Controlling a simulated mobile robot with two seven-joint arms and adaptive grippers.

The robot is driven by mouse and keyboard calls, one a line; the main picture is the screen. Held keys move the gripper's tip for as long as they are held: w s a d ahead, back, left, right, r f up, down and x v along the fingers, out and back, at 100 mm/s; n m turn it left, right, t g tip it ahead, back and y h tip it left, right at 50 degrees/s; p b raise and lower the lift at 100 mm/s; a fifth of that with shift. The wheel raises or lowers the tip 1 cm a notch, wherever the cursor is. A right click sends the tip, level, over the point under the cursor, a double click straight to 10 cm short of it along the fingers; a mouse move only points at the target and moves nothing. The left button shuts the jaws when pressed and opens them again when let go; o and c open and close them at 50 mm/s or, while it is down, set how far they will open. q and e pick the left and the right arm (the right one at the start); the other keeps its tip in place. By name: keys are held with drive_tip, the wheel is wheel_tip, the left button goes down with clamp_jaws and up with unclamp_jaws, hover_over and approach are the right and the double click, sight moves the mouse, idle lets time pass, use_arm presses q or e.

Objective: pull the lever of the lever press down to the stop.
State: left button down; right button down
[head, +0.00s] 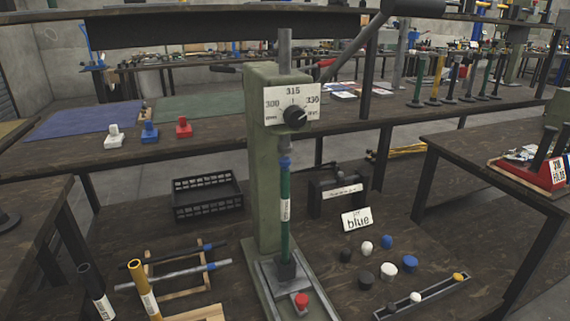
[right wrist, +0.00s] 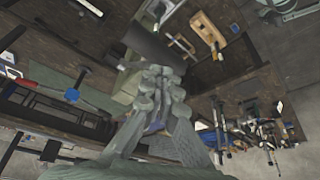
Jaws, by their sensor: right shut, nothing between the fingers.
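The lever press (head: 265,160) is a green column with a dial plate reading 300, 315 and 330 in the head view. A green rod (head: 285,205) stands upright under the ram. Neither gripper shows in the head view.
The bench holds a black crate (head: 208,195), a rack of rods, a sign reading blue (head: 356,219) and several small black, white and blue caps. A red emergency-type button (head: 302,301) sits on the press base. A shelf edge crosses the top behind the press.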

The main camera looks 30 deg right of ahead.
sight(415, 8)
drive_tip(key=shift+f, duration=0.65)
drive_tip(key=shift+s+a+f, duration=0.1)
drive_tip(key=shift+s+f, duration=0.3)
drive_tip(key=shift+f, duration=0.3)
drive_tip(key=shift+s+f, duration=0.4)
drive_tip(key=shift+f, duration=0.25)
drive_tip(key=shift+s+a+f+b, duration=0.15)
drive_tip(key=shift+s+f, duration=0.2)
drive_tip(key=shift+f, duration=0.4)
drive_tip(key=shift+s+d+f+b, duration=0.15)
drive_tip(key=shift+s+f, duration=0.15)
drive_tip(key=shift+f, duration=0.4)
drive_tip(key=shift+a+f, duration=0.1)
drive_tip(key=shift+s+f, duration=0.25)
drive_tip(key=shift+f, duration=0.45)
drive_tip(key=shift+s+f, duration=0.25)
drive_tip(key=shift+f, duration=0.45)
drive_tip(key=shift+f+b, duration=0.1)
drive_tip(key=shift+b, duration=0.2)
drive_tip(key=shift+s+a+f+b, duration=0.1)
drive_tip(key=shift+s+f+b, duration=0.1)
drive_tip(key=shift+f, duration=0.6)
drive_tip(key=shift+s+a+f+b, duration=0.1)
drive_tip(key=shift+s+f+b, duration=0.1)
drive_tip(key=shift+f, duration=0.65)
